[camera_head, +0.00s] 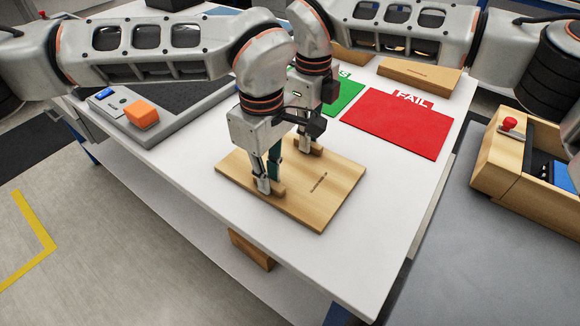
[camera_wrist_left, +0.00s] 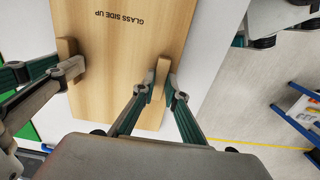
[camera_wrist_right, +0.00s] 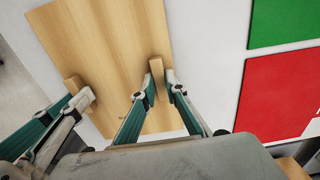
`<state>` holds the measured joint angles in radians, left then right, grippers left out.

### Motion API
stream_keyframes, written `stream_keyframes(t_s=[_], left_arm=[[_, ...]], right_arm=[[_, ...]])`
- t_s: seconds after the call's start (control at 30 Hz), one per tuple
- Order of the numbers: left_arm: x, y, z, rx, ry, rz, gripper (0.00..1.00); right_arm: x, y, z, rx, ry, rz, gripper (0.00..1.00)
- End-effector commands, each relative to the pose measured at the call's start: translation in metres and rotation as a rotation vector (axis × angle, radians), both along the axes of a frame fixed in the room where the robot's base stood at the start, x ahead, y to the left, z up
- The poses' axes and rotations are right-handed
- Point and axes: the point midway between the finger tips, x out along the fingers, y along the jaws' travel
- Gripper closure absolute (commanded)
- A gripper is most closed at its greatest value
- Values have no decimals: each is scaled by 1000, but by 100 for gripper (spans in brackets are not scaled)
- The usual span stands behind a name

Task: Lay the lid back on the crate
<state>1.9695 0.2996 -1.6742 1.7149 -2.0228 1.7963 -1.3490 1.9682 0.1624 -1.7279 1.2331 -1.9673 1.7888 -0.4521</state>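The lid (camera_head: 335,190) is a flat wooden board with small print and two upright wooden handle blocks. It appears to lie flat on the white table near its front edge. My left gripper (camera_head: 266,182) has its fingers on either side of the nearer handle (camera_wrist_left: 162,78). My right gripper (camera_head: 304,142) has its fingers on either side of the farther handle (camera_wrist_right: 155,80). Whether the fingers press on the handles is unclear. The open wooden crate (camera_head: 496,168) stands at the right on a grey surface, with a red knob (camera_head: 510,123) and something blue inside.
A red FAIL mat (camera_head: 405,122) and a partly hidden green mat (camera_head: 345,95) lie behind the lid. A cardboard-coloured block (camera_head: 420,75) is at the back. A grey station with an orange block (camera_head: 142,113) stands left. The white table right of the lid is clear.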

Motion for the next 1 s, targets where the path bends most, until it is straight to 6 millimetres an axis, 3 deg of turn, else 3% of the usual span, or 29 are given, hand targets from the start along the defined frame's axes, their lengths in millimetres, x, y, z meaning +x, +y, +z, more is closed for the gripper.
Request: stream_keyframes(t_s=[0.47, 0.67, 1.0], left_arm=[[0, 0, 6, 0, -7, 1, 100], [1, 0, 34, 0, -43, 1, 100], [1, 0, 104, 0, -125, 1, 100]], right_arm=[[1, 0, 7, 1, -8, 0, 100], [1, 0, 39, 0, -44, 0, 100], [0, 0, 118, 0, -127, -1, 100]])
